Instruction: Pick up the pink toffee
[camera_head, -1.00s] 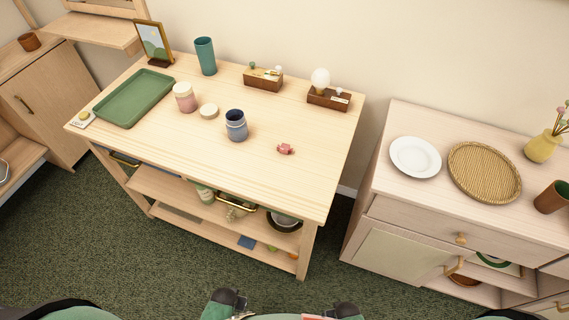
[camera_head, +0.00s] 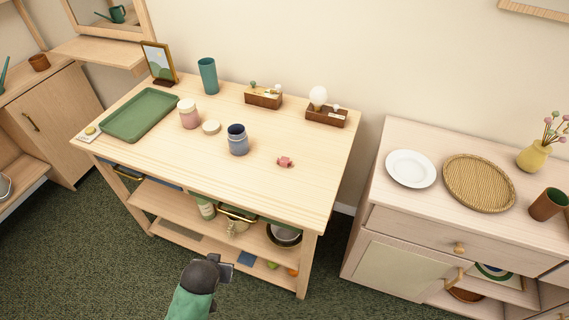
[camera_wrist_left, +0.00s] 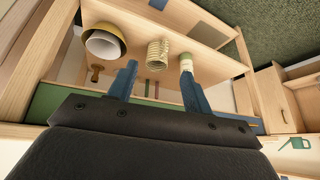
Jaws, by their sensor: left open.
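The pink toffee (camera_head: 285,162), a small wrapped sweet, lies on the light wooden table top (camera_head: 262,190), right of the blue cup and near the table's right side. My left gripper (camera_head: 224,270) is low in front of the table, below the level of its top and well away from the toffee. In the left wrist view my left gripper (camera_wrist_left: 157,76) is open with nothing between its fingers, facing the shelves under the table. The toffee does not show in the left wrist view. My right gripper is not in view.
A blue cup (camera_head: 238,140), white lid (camera_head: 211,127), pink jar (camera_head: 189,114) and green tray (camera_head: 141,105) stand left of the toffee. Wooden boxes (camera_head: 326,115) stand behind. A cabinet (camera_head: 400,222) with a white plate (camera_head: 411,168) is at right. The table's front right is clear.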

